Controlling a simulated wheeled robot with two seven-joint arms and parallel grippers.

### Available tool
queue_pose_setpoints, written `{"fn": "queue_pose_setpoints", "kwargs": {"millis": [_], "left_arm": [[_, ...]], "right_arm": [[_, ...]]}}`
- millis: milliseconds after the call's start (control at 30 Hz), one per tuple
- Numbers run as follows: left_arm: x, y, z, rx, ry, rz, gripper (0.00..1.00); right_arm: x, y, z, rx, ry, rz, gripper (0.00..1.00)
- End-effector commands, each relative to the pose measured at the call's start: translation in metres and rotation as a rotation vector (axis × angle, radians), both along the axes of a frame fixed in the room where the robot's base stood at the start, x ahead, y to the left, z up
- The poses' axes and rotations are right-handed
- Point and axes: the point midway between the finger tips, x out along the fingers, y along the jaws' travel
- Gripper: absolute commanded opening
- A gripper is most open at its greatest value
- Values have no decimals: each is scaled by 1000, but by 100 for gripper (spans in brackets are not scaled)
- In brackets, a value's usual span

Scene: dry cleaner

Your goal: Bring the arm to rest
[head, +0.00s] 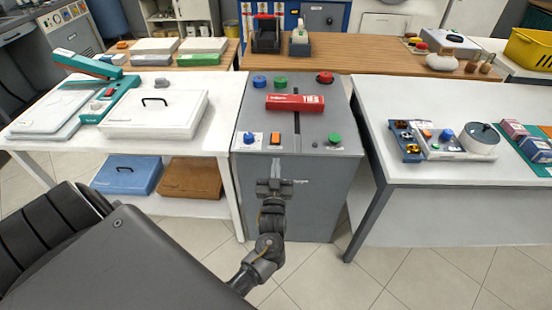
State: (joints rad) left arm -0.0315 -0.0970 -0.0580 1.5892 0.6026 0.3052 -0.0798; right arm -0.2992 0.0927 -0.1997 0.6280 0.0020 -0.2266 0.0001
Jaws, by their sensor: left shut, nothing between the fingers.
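My right gripper does not show.
The cabinet top has several coloured knobs and buttons (335,138). A white table (180,150) with a lidded white box (155,113) stands at left. Another white table (430,100) with a control tray is at right. Tiled floor (400,280) is clear at lower right.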

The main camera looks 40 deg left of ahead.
Motion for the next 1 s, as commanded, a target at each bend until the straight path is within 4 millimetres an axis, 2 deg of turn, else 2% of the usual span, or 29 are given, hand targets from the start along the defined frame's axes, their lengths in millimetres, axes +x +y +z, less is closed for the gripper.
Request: {"fn": "queue_pose_setpoints", "kwargs": {"millis": [233, 600, 700, 767, 867, 967, 1000], "left_arm": [[-3, -1, -1, 0, 0, 1, 0], [-3, -1, -1, 0, 0, 1, 0], [0, -3, -7, -22, 22, -15, 0], [5, -10, -23, -41, 65, -44, 0], [12, -29, -70, -78, 192, -123, 0], [5, -54, -141, -114, 378, -223, 0], [-4, -64, -173, -127, 460, -261, 0]], "right_arm": [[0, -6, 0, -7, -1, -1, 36], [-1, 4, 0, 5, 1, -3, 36], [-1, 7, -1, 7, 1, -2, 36], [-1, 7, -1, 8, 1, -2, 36], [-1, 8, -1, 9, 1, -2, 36], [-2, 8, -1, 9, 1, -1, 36], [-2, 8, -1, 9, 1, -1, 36]]}}
